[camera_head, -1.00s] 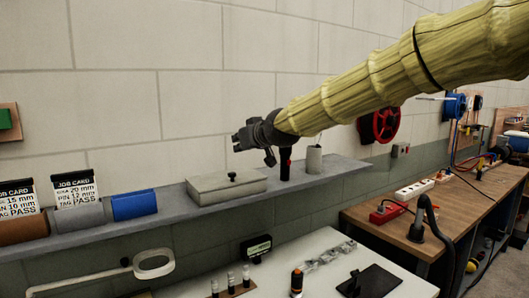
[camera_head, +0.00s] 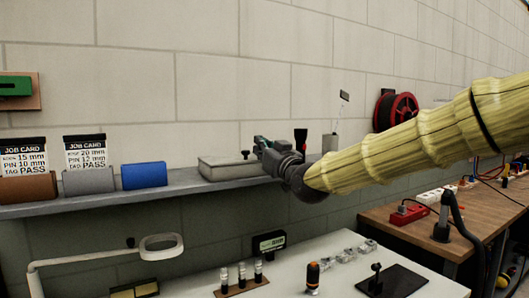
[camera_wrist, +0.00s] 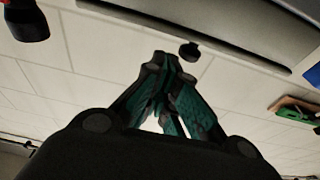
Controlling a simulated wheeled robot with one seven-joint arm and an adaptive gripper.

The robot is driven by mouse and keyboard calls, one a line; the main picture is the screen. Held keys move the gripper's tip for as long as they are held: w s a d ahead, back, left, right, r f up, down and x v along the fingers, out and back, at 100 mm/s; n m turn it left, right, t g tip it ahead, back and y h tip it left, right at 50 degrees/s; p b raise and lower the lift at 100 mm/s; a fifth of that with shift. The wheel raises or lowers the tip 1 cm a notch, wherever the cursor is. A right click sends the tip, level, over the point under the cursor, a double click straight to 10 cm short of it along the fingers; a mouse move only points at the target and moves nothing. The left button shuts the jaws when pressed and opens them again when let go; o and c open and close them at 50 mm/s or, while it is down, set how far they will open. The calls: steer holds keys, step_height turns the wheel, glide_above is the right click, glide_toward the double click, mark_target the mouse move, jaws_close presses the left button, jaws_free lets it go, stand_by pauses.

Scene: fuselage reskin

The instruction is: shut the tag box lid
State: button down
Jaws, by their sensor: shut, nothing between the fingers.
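The tag box (camera_head: 228,172) is a low grey box on the wall shelf. Its lid lies about flat on top, and a small black knob (camera_head: 245,154) stands up from it. I cannot tell whether any gap is left under the lid. My gripper (camera_head: 262,143) is shut and empty, just right of the knob and partly in front of the box's right end. In the wrist view my shut fingertips (camera_wrist: 168,58) point toward the knob (camera_wrist: 189,50), with the box's grey side (camera_wrist: 215,33) beyond. I cannot tell whether they touch.
The shelf (camera_head: 115,197) also holds a blue holder (camera_head: 144,175), job card holders (camera_head: 90,180) and a grey cup (camera_head: 329,143) right of the box. A black and red tool (camera_head: 300,138) stands close behind my gripper. A white table (camera_head: 200,285) is below.

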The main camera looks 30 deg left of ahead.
steer(key=shift+s+d+f+b, duration=0.1)
steer(key=shift+d+f+b, duration=0.1)
steer(key=shift+f+b, duration=0.8)
steer(key=shift+s+f, duration=0.1)
steer(key=shift+f, duration=0.2)
